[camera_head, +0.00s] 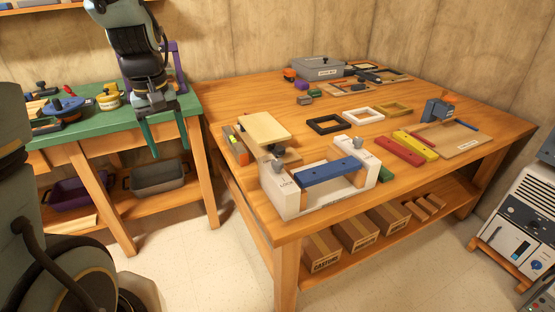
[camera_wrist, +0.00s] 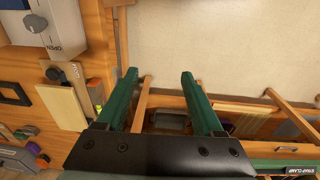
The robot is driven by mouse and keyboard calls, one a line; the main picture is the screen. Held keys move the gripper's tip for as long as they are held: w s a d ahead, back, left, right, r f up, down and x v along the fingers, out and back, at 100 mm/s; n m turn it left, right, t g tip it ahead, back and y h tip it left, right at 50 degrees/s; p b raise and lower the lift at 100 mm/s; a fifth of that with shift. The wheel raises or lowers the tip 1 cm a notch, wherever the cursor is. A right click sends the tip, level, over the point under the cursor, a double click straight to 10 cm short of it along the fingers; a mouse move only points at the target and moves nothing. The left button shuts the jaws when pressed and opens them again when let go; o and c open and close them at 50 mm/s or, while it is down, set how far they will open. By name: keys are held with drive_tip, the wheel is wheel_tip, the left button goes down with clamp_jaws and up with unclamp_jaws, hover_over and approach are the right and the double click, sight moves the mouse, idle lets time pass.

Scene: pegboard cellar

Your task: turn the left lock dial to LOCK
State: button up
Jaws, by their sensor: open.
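The white fixture (camera_head: 297,203) stands at the wooden table's near corner with a blue bar (camera_head: 330,170) across it. The left lock dial (camera_head: 277,168) is a grey knob on the fixture's left block, with the word LOCK printed below it. A grey dial with upside-down OPEN lettering (camera_wrist: 36,23) shows at the wrist view's upper left; I cannot tell its exact setting. The right dial (camera_head: 357,143) is on the other block. My gripper (camera_head: 170,146) is open and empty, fingers down, left of the fixture and apart from it. Its green fingers (camera_wrist: 158,74) also show in the wrist view.
A cream board (camera_head: 266,131) on a wooden base stands just behind the left dial. Boxes (camera_head: 322,250) sit on the lower shelf.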

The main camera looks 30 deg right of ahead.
drive_tip(key=d, duration=1.4)
approach(277, 162)
drive_tip(key=shift+g, duration=0.3)
drive_tip(key=f, duration=0.8)
drive_tip(key=shift+w+d+f, duration=0.2)
drive_tip(key=shift+w+f, duration=0.05)
clamp_jaws()
